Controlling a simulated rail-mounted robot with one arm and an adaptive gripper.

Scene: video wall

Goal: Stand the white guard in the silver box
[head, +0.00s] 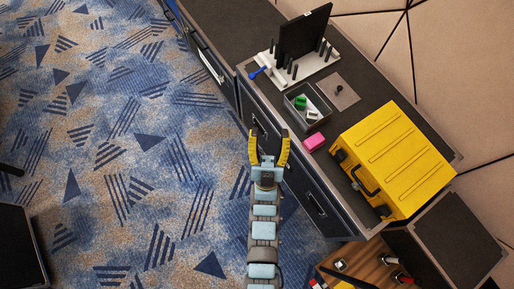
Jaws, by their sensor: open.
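My gripper (270,134), with yellow fingers, is open and empty. It is over the floor beside the dark counter's front edge in the head view. An open grey box (295,114), perhaps the silver box, sits on the counter to the right of my gripper. A small white piece (312,114) lies in it beside a green piece (300,102). I cannot tell whether this white piece is the white guard. No other clear white guard shows on the counter.
A white rack (312,66) with black pegs and an upright black panel (303,33) stands behind the box. A blue item (258,72), pink block (314,141), grey plate (339,91) and large yellow case (395,160) are on the counter. A wooden compartment (366,265) holds small things.

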